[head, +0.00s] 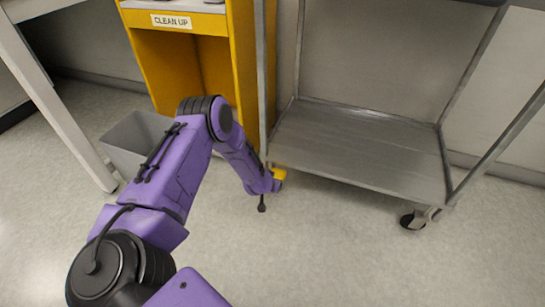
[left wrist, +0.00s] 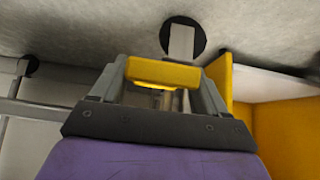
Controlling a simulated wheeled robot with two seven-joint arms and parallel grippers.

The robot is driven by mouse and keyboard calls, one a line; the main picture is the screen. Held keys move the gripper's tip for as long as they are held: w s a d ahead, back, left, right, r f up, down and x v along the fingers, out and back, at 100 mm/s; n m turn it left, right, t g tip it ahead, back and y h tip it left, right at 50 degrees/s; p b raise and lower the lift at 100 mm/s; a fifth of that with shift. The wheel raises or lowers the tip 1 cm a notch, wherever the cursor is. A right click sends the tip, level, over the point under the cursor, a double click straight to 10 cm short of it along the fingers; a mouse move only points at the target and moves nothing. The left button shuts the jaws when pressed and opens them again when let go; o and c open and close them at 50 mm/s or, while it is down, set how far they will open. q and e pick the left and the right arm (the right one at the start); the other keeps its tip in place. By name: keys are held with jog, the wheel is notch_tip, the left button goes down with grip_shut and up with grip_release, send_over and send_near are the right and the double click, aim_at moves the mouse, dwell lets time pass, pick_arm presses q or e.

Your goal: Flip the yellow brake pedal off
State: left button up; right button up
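The yellow brake pedal (head: 279,174) shows at the lower front left corner of the metal cart (head: 350,150), just past the end of my left arm. In the left wrist view, the yellow brake pedal (left wrist: 163,72) lies across the gap between the two grey fingers of my left gripper (left wrist: 162,80). The fingers stand wide apart, one at each end of the pedal. I cannot tell whether they touch it. A dark caster wheel (left wrist: 183,38) with a grey fork is just beyond the pedal. In the head view my left wrist hides most of the gripper and this caster. My right gripper is not in view.
A yellow cabinet (head: 243,60) labelled "CLEAN UP" stands left of the cart. A grey bin (head: 130,142) is on the floor beside my left arm. Another cart caster (head: 414,219) is at the right. The floor in front is clear.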

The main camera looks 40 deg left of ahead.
pick_arm(q)
jog(key=shift+o, duration=1.1)
jog(key=shift+r, duration=0.15)
jog(key=p+v, duration=0.5)
jog(key=v, duration=0.5)
jog(key=shift+r+p, duration=0.15)
jog(key=shift+p, duration=0.15)
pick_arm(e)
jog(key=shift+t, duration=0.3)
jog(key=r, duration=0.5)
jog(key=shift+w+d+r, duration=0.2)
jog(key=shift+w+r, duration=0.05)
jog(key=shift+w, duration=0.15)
pick_arm(q)
jog(key=shift+s+d, duration=0.1)
